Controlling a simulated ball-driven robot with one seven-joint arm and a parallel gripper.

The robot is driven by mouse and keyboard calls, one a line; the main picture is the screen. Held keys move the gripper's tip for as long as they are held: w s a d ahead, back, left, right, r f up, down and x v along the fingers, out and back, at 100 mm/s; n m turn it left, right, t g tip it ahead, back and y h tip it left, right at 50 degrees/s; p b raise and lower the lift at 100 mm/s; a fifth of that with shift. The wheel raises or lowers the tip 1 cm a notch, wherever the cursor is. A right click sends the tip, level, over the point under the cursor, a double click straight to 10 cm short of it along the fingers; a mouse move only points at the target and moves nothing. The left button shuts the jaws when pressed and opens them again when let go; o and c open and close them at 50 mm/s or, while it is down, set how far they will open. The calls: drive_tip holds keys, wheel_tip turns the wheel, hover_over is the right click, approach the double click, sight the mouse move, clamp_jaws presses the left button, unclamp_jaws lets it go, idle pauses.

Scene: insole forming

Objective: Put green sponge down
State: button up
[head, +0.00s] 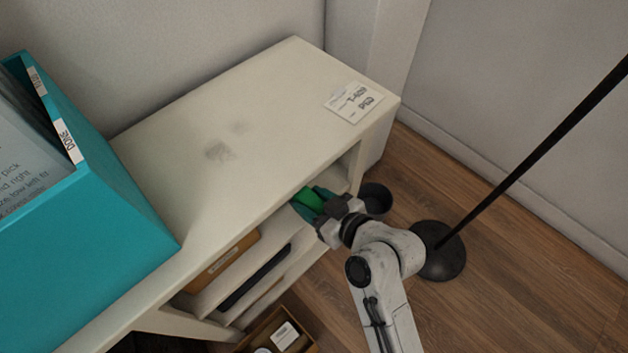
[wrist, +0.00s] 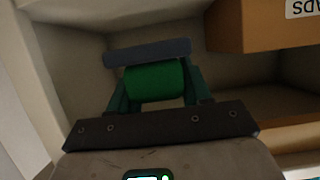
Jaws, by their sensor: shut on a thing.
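The green sponge (wrist: 155,82) is between the fingers of my gripper (wrist: 157,88) in the wrist view, and the gripper is shut on it. A grey-blue bar (wrist: 147,53) shows just beyond the sponge; I cannot tell what it is. In the head view my gripper (head: 307,200) reaches into the upper opening at the right end of the cream shelf unit (head: 250,110). A bit of the green sponge (head: 309,199) shows there, partly hidden by the gripper and shelf edge. I cannot tell whether the sponge touches a shelf surface.
A brown labelled box (wrist: 265,27) is to the right of the gripper inside the shelf. A teal bin (head: 90,230) stands on the shelf top at left, and a card (head: 353,101) lies at right. A black pole with a round base (head: 438,252) stands on the floor.

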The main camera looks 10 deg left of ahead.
drive_tip(key=b, duration=0.2)
hover_over(314, 181)
drive_tip(key=s, duration=0.2)
drive_tip(key=shift+s+d+f, duration=0.1)
drive_tip(key=shift+s+f, duration=0.05)
drive_tip(key=shift+f, duration=0.25)
drive_tip(key=shift+s+d+f, duration=0.1)
drive_tip(key=shift+s+f, duration=0.05)
drive_tip(key=shift+f, duration=0.25)
wheel_tip(314, 181, down, 5)
drive_tip(key=b, duration=0.3)
drive_tip(key=shift+w+f, duration=0.15)
drive_tip(key=shift+f, duration=0.05)
drive_tip(key=shift+w, duration=0.25)
drive_tip(key=shift+f, duration=0.15)
drive_tip(key=o, duration=1)
drive_tip(key=shift+o, duration=0.2)
